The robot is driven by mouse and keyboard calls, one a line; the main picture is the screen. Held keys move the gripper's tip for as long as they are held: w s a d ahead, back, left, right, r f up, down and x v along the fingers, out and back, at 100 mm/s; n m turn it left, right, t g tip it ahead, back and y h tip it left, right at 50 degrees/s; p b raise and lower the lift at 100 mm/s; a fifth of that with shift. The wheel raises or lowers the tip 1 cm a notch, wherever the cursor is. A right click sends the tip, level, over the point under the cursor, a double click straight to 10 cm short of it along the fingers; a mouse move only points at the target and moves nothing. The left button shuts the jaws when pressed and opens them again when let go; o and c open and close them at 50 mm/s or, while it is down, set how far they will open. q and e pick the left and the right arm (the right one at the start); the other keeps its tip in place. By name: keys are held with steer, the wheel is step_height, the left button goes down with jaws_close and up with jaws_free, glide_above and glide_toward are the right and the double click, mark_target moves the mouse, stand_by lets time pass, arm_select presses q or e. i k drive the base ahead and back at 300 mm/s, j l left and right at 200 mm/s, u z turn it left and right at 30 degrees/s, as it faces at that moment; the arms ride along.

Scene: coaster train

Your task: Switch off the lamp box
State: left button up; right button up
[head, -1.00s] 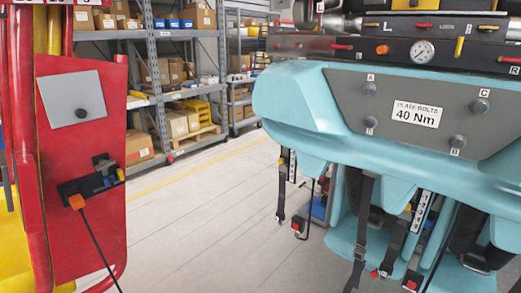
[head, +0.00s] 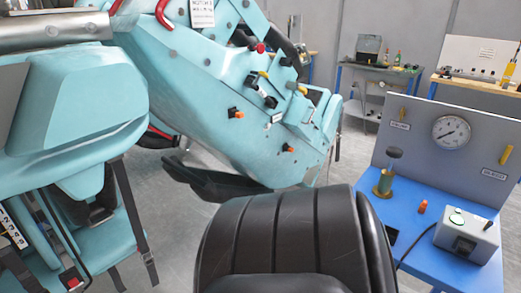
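A small grey box (head: 452,243), which may be the lamp box, sits on the blue bench top (head: 415,262) at the right. Neither of my grippers is in view.
A grey panel with a gauge (head: 451,132) stands behind the box. A brass cup (head: 383,183) and an orange-topped piece (head: 422,207) stand left of it. A large black ribbed shape (head: 290,240) fills the lower middle. The teal coaster train (head: 225,85) spans the left and centre.

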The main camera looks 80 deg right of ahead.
mark_target(490, 224)
steer(key=z, duration=4.2)
